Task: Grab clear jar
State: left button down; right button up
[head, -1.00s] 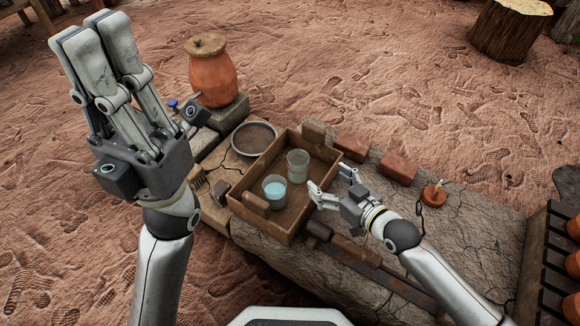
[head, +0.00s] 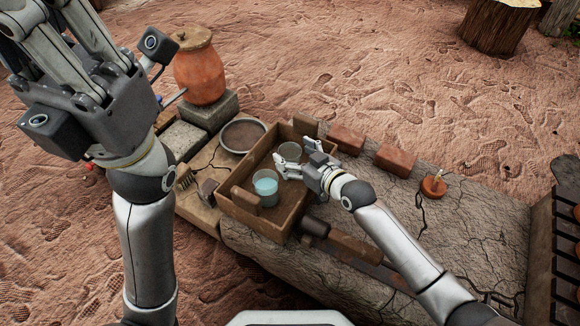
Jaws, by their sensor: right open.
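A clear jar (head: 289,149) stands in the far part of a wooden tray (head: 243,226), partly hidden behind my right gripper. A second glass with pale blue liquid (head: 265,188) stands in the tray nearer to me, to the left. My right gripper (head: 292,152) is open, its fingertips at the clear jar, one on the near-left side and one on the right. I cannot tell whether they touch it. My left gripper (head: 62,25) is raised at the upper left, its fingers cut off by the picture edge and far from the jars.
A round grey dish (head: 242,136) lies behind the tray. An orange clay pot (head: 203,72) stands on a block at the back left. Bricks (head: 395,160) and a small clay lamp (head: 433,186) sit on the cracked slab.

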jog(key=shift+w+a, duration=0.1)
jog(key=c, duration=1.2)
